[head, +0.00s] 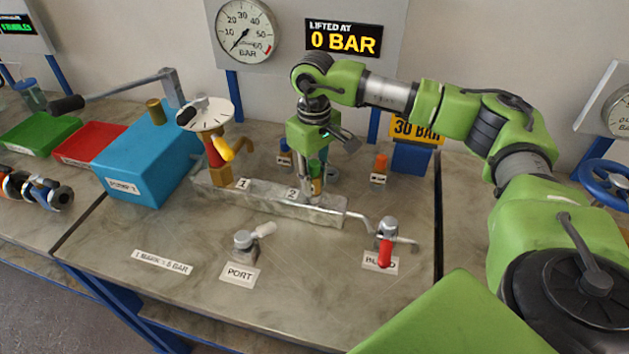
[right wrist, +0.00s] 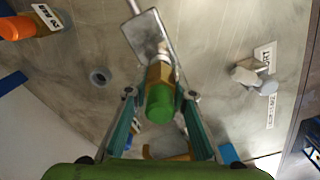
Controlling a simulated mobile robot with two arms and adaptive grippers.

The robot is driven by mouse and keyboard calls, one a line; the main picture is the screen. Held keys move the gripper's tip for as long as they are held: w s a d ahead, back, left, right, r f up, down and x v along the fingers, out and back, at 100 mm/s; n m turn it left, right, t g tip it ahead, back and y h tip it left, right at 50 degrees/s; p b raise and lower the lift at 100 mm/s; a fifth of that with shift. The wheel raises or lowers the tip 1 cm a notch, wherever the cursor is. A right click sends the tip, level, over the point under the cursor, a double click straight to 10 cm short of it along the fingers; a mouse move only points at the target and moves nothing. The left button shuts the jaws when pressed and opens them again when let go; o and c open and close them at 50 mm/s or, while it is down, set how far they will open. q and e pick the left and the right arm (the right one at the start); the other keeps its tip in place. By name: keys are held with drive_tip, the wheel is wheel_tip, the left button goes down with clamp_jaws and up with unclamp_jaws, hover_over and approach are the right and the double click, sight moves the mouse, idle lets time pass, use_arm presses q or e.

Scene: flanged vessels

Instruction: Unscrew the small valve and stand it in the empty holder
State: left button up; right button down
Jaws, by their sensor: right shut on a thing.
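The small valve (head: 316,186) has a green top and a brass-coloured body. My right gripper (head: 317,193) points down over position 2 of the grey manifold bar (head: 270,202) and is shut on the valve. In the right wrist view the green top (right wrist: 160,103) lies between my two fingers, and the brass part meets the end of the bar. I cannot tell whether its thread is engaged. My left gripper is not in view.
A larger red and yellow valve (head: 217,155) with a white dial stands at position 1. An orange piece (head: 381,164) and a blue piece (head: 285,154) stand behind the bar. A bleed valve with a red handle (head: 386,250) and a port fitting (head: 245,243) are in front. The gauge display reads 0 BAR.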

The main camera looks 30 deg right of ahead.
drive_tip(key=shift+n, duration=0.8)
drive_tip(key=c, duration=1.6)
unclamp_jaws()
drive_tip(key=shift+c, duration=0.2)
drive_tip(key=shift+r, duration=0.1)
wheel_tip(320, 180, up, 12)
drive_tip(key=shift+f, duration=0.1)
drive_tip(key=shift+c, duration=0.4)
